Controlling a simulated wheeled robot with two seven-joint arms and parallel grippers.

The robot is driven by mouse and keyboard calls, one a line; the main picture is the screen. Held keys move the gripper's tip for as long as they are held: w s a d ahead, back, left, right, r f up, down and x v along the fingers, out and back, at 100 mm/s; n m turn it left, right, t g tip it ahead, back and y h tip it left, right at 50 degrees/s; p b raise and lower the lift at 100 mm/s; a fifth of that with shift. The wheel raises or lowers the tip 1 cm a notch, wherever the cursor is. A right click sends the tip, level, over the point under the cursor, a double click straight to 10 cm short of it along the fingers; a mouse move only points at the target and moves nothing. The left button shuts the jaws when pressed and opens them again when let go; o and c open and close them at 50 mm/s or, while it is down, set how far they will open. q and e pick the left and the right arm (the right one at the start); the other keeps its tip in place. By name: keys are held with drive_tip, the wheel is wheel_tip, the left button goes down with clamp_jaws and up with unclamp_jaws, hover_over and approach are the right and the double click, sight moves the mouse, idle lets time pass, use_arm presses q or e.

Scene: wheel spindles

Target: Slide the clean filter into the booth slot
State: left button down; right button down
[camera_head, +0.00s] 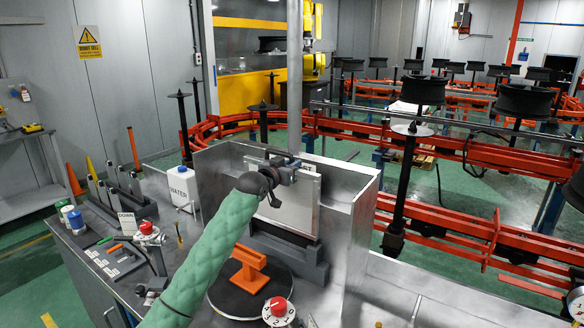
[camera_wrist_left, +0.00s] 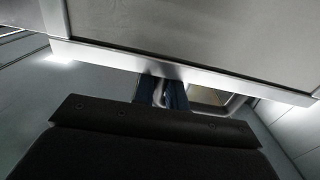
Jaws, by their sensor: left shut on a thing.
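The clean filter (camera_head: 298,212) is a pale flat panel in a thin metal frame, standing about upright inside the metal booth (camera_head: 357,210). My left gripper (camera_head: 285,174) is shut on the filter's top edge, at the end of the green-sleeved arm. In the left wrist view the silver frame of the filter (camera_wrist_left: 215,82) crosses the top, with the gripper fingers (camera_wrist_left: 162,92) against it. A dark grey slotted block (camera_head: 290,258) lies at the filter's lower edge. I cannot tell whether that edge is inside the slot. My right gripper is not in view.
An orange stand (camera_head: 249,271) sits on a dark round plate in front of the block. A red-topped button (camera_head: 278,308) is nearby. A white water container (camera_head: 183,187) and a dark rack (camera_head: 122,195) stand left. Orange conveyor rails (camera_head: 470,150) with wheel spindles lie beyond the booth.

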sight(280, 190)
use_arm(q)
drive_tip(key=shift+r, duration=0.15)
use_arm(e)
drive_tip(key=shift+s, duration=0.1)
